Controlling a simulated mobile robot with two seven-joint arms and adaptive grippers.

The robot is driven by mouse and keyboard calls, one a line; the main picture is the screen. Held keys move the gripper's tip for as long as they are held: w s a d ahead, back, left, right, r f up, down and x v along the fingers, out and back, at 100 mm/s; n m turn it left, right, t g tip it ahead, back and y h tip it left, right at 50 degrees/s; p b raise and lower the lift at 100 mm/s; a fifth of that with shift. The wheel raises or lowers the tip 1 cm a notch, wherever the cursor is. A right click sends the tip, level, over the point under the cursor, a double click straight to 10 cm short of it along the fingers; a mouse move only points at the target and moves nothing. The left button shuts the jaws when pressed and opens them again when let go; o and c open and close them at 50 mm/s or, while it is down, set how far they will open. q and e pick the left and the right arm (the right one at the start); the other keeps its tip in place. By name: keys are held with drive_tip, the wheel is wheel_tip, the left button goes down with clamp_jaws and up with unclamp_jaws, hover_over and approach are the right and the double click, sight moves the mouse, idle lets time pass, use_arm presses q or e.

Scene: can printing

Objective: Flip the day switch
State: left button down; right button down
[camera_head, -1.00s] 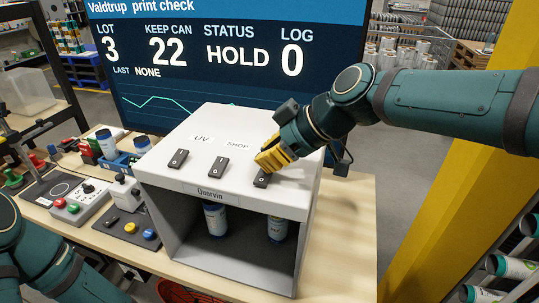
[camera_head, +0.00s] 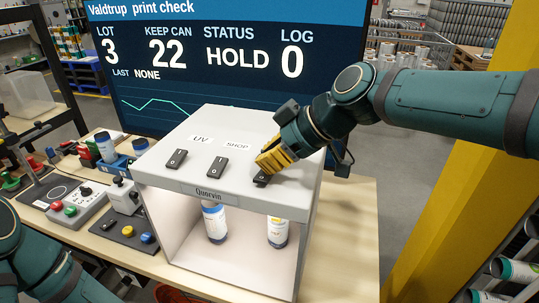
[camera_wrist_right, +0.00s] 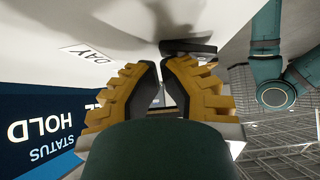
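The day switch (camera_head: 262,179) is a small dark rocker, the rightmost of three on the sloping top of the white Quorvin box (camera_head: 180,194). My right gripper (camera_head: 268,166), with yellow fingers, is at its back edge and partly covers it. In the right wrist view the fingertips (camera_wrist_right: 162,65) are close together, with nothing held between them, just short of the dark switch (camera_wrist_right: 188,47). The DAY label (camera_wrist_right: 90,53) shows to the left there; the gripper hides it in the head view. The box inside is brightly lit. My left gripper is out of view.
The UV switch (camera_head: 177,159) and SHOP switch (camera_head: 218,167) sit left of the day switch. Two cans (camera_head: 214,222) (camera_head: 278,232) stand inside the box. A screen (camera_head: 225,60) reading HOLD stands behind. Button panels (camera_head: 75,208) lie to the left.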

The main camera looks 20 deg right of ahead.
drive_tip(key=shift+r, duration=0.7)
drive_tip(key=shift+d+r, duration=0.1)
drive_tip(key=shift+r, duration=0.05)
drive_tip(key=v, duration=1.1)
drive_tip(key=shift+s+d+r, duration=0.2)
drive_tip(key=shift+s, duration=0.05)
